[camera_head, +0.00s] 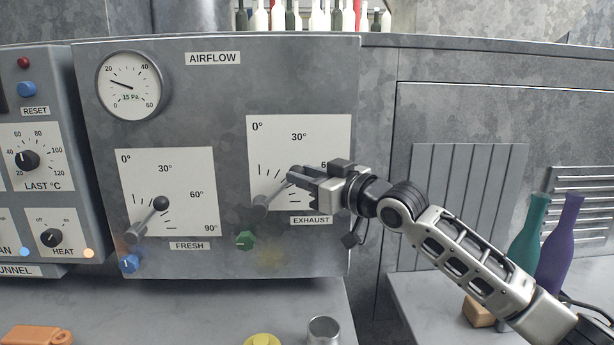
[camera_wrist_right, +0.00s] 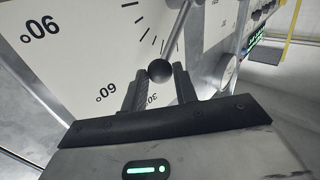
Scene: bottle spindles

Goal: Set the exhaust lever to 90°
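The exhaust lever (camera_head: 267,201) is a grey bar on the white EXHAUST dial (camera_head: 275,135) of the airflow panel. It slants up and right from its pivot, pointing roughly between the 30° and 60° marks. My right gripper (camera_head: 294,180) reaches in from the right and covers the lever's upper end and part of the dial. In the right wrist view, the lever's black ball knob (camera_wrist_right: 159,71) sits between the two fingertips of my right gripper (camera_wrist_right: 160,77), which appear closed on it. The 90° label of this dial is hidden in the head view. My left gripper is out of view.
The FRESH lever (camera_head: 154,212) is on the left dial. A metal cup (camera_head: 323,331) and a yellow object (camera_head: 262,340) stand below. Teal (camera_head: 530,238) and purple (camera_head: 562,240) bottles stand right, near my forearm.

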